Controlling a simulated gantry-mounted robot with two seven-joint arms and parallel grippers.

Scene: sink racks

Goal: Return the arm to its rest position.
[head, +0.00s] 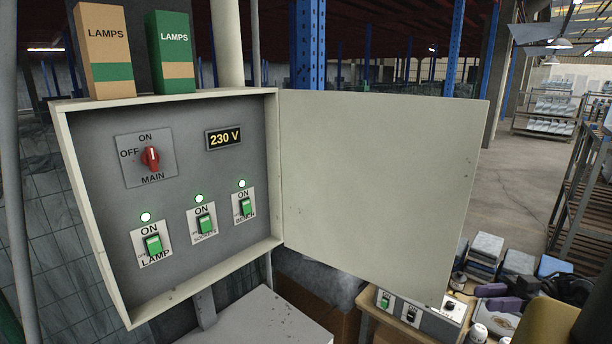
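My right gripper (482,298) is low at the right, with two purple-padded fingers pointing left. They look apart, with nothing seen between them. It is beyond the lower right of the open cabinet door (385,180), clear of the switch panel. My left gripper is not in view. In the grey switch cabinet (108,220), the red main knob (151,157) points up to ON. The green switches for LAMP (153,245), a middle circuit with a small label (204,223) and BENCH (244,206) stand under lit green lights. The display (223,138) reads 230 V.
Two LAMPS boxes, one tan (104,45) and one green (171,52), stand on the cabinet. A table at lower right carries a small switch box (408,309) and grey and blue boxes (487,246) close to my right gripper. Open floor lies behind at right.

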